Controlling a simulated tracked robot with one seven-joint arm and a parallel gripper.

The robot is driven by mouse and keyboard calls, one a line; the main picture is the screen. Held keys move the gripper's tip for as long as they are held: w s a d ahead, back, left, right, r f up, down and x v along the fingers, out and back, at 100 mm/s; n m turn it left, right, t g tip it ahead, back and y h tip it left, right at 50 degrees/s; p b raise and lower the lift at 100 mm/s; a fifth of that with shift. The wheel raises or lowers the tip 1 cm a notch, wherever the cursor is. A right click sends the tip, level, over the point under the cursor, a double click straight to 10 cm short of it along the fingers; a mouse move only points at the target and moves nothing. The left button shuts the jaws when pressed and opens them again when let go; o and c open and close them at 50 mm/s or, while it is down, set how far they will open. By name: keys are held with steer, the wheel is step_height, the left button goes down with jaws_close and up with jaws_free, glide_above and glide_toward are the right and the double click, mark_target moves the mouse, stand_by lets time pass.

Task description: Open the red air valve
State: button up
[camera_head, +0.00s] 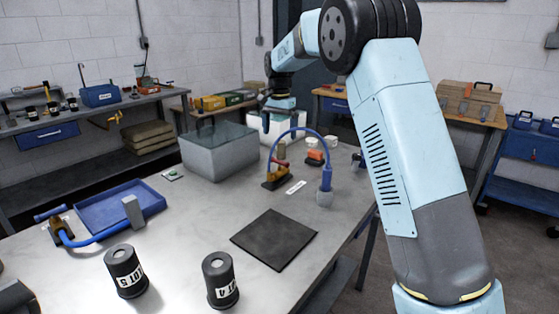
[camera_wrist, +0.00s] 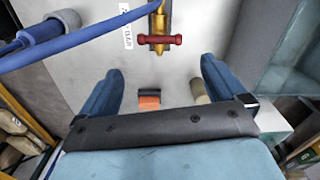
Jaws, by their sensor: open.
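The red air valve has a brass body (camera_head: 272,181) on the grey table and a red handle (camera_head: 281,163). In the wrist view the red handle (camera_wrist: 159,40) lies crosswise over the brass body (camera_wrist: 158,20), at the top middle. A blue hose (camera_head: 298,129) arches from the valve to a blue fitting (camera_head: 326,179). My gripper (camera_wrist: 160,82) is open, with its blue fingers spread and the red handle beyond the gap, not between them. In the head view my gripper (camera_head: 266,121) hangs behind and above the valve, partly hard to make out.
A white label (camera_head: 296,187) lies beside the valve. An orange-and-black item (camera_head: 315,157) sits behind it. A translucent box (camera_head: 218,152) stands left. A black mat (camera_head: 274,239) lies in front. A blue tray (camera_head: 120,206), another hosed valve (camera_head: 58,224) and two black canisters (camera_head: 125,271) occupy the left.

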mark_target(280, 163)
step_height(280, 163, down, 12)
steer(key=shift+r, duration=0.15)
stand_by(0.3)
steer(key=shift+c, duration=0.3)
steer(key=c, duration=0.6)
